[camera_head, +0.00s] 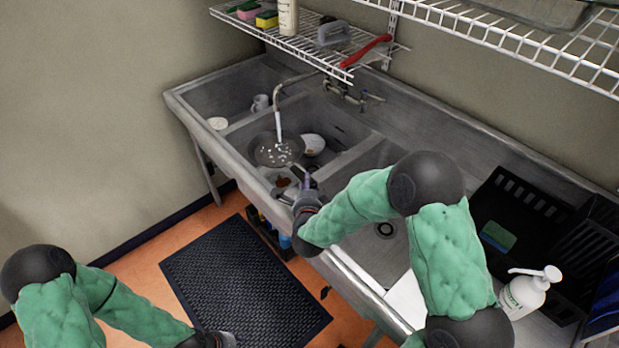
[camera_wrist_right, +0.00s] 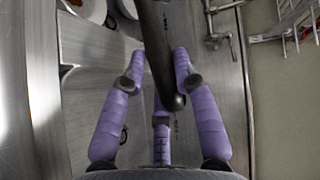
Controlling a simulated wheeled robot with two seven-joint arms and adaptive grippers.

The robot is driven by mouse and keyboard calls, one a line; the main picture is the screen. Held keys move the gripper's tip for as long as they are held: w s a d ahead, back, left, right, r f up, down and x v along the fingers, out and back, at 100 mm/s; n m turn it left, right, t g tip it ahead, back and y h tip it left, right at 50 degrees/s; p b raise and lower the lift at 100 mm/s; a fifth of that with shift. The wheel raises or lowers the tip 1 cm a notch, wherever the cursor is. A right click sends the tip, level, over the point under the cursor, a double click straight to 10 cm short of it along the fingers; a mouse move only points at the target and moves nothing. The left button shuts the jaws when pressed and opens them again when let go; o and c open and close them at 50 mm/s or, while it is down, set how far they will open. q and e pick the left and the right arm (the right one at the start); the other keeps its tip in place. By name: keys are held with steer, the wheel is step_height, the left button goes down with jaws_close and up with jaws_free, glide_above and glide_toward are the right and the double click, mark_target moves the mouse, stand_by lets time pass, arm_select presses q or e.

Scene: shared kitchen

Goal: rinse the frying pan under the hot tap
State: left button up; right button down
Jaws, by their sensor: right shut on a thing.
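The dark frying pan (camera_head: 266,152) is held over the middle basin of the steel sink, with pale spots or splashes on its inner face. A pale stream of water falls from the tap spout (camera_head: 277,97) onto the pan. The tap's valves (camera_head: 362,98) are on the back wall. My right gripper (camera_head: 306,184) is shut on the pan's handle, which points toward it. In the right wrist view, purple fingers (camera_wrist_right: 160,80) close around the dark handle (camera_wrist_right: 158,42). My left gripper (camera_head: 214,338) is low at the bottom edge, its fingers not clear.
A white bowl (camera_head: 313,144) and brown bits lie in the middle basin. A mug (camera_head: 260,103) and a plate (camera_head: 218,123) are at the left basin. A wire shelf (camera_head: 318,55) hangs above. A soap pump bottle (camera_head: 527,293) and black rack (camera_head: 520,205) stand right.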

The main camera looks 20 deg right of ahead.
steer(key=shift+s+a+r, duration=0.1)
steer(key=shift+s+a, duration=0.3)
steer(key=shift+s, duration=0.35)
steer(key=shift+s+a+f, duration=0.1)
steer(key=shift+s+a, duration=0.3)
steer(key=shift+s, duration=0.3)
steer(key=shift+s+a+r, duration=0.1)
steer(key=shift+s+a, duration=0.3)
steer(key=shift+s, duration=0.35)
